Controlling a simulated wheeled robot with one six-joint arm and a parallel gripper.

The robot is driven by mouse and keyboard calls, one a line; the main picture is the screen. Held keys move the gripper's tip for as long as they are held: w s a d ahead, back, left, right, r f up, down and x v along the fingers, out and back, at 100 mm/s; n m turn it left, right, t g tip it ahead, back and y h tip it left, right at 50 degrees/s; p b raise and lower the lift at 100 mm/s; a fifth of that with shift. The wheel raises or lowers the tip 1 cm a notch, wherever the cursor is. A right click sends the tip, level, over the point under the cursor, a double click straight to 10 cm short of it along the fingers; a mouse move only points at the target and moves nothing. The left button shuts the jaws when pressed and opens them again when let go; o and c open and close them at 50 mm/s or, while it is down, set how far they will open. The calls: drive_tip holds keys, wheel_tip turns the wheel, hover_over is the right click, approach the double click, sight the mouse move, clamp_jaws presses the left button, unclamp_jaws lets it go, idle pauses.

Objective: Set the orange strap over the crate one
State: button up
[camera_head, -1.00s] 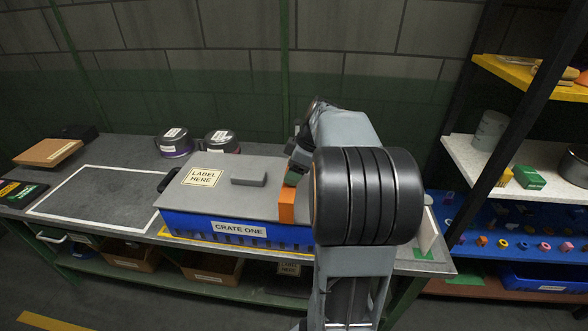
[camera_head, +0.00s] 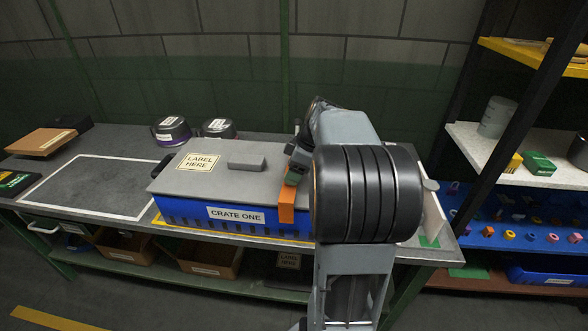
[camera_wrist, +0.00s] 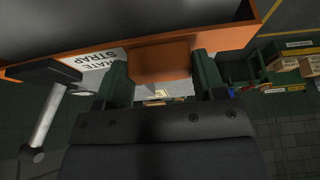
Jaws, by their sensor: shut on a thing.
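Crate one (camera_head: 180,212) is a blue crate with a grey lid (camera_head: 215,180) and a "CRATE ONE" label on its front, standing on the workbench. The orange strap (camera_head: 287,205) shows at the crate's front right corner, partly hidden by my arm. My gripper (camera_head: 297,168) is at the right end of the lid. In the wrist view, the green fingers of my gripper (camera_wrist: 164,82) are shut on an orange tab of the strap (camera_wrist: 215,40). A white label reading "STRAP" sits beside the tab. I cannot tell whether the strap touches the crate.
Two round tins (camera_head: 172,131) stand behind the crate. A white-outlined area (camera_head: 90,187) of the bench at left is clear. An orange-brown box (camera_head: 40,141) lies at the far left. A shelf rack (camera_head: 515,150) with small goods stands at right.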

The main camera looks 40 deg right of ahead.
drive_tip(key=o, duration=1)
drive_tip(key=shift+o, duration=0.6)
drive_tip(key=shift+r, duration=0.1)
drive_tip(key=shift+r+p, duration=3.1)
drive_tip(key=shift+r, duration=1.35)
